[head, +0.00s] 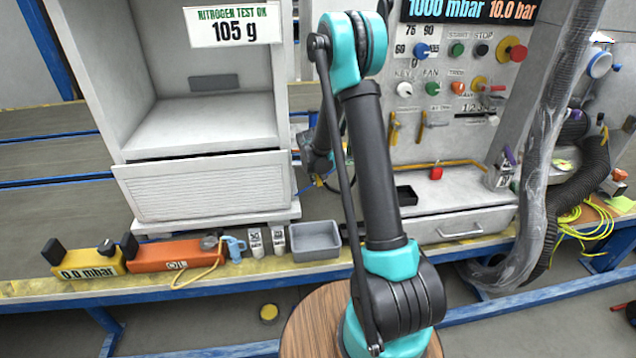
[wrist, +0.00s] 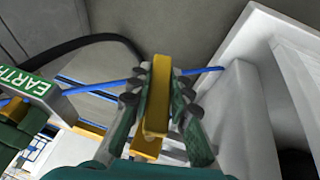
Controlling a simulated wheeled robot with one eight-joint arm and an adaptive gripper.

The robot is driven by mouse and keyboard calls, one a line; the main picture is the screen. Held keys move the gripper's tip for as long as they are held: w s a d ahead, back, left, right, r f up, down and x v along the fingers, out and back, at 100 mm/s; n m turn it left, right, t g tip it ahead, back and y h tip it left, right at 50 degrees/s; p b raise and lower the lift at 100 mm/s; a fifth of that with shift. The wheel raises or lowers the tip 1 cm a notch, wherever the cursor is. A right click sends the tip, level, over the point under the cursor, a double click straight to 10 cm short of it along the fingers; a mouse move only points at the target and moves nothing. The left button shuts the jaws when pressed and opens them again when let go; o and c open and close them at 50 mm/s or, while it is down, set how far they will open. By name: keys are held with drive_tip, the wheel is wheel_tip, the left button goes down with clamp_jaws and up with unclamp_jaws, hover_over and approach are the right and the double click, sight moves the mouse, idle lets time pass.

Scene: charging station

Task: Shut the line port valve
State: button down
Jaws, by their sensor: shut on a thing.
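In the wrist view my gripper (wrist: 160,78) has its two dark green fingers closed on either side of a yellow handle (wrist: 158,95), which looks like a valve lever. The handle stands lengthwise between the fingers, and a second yellow piece (wrist: 147,147) shows below it. No label reading line port is legible. In the head view my arm hides most of my gripper and the handle that it holds.
In the wrist view an EARTH sign (wrist: 30,84) is at the left and a pale cabinet edge (wrist: 250,100) close at the right. In the head view a control panel (head: 440,145) stands behind my arm; a grey tray (head: 316,243) and orange box (head: 172,257) line the bench front.

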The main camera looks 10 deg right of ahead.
drive_tip(key=shift+d+r+n+h, duration=0.1)
drive_tip(key=shift+d+n+h, duration=0.25)
drive_tip(key=shift+h, duration=0.85)
drive_tip(key=c, duration=1.4)
unclamp_jaws()
drive_tip(key=shift+r, duration=0.15)
drive_tip(key=v, duration=1.1)
drive_tip(key=shift+s+r, duration=0.2)
drive_tip(key=shift+r, duration=0.15)
drive_tip(key=shift+a, duration=0.1)
